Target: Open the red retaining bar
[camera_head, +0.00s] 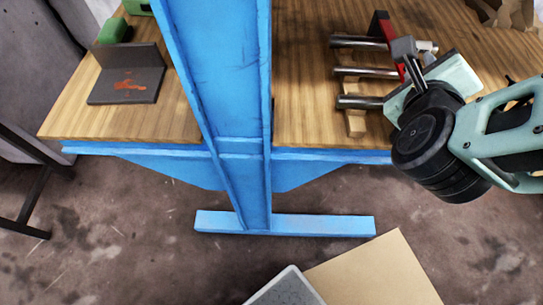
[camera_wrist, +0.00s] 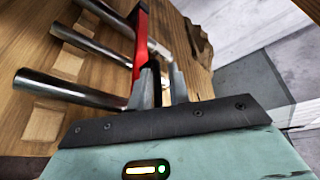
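The red retaining bar (camera_head: 381,26) runs across the ends of three metal rods (camera_head: 366,72) on the wooden bench, partly hidden by my gripper. In the wrist view the red bar (camera_wrist: 141,42) passes beside the rod tips, and its near end disappears behind my left finger. My gripper (camera_head: 414,66) is over the bar's near end. In the wrist view its two fingers (camera_wrist: 163,88) stand apart with a gap between them. A small pale grey piece (camera_wrist: 160,52) shows just beyond the gap. I cannot tell whether a finger touches the bar.
A blue post (camera_head: 225,110) rises in front of the wooden bench (camera_head: 300,120). A dark metal bracket (camera_head: 126,86) with an orange mark sits on the left, near a green object (camera_head: 115,30). A torn-edged brown piece (camera_head: 508,12) lies at the back right.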

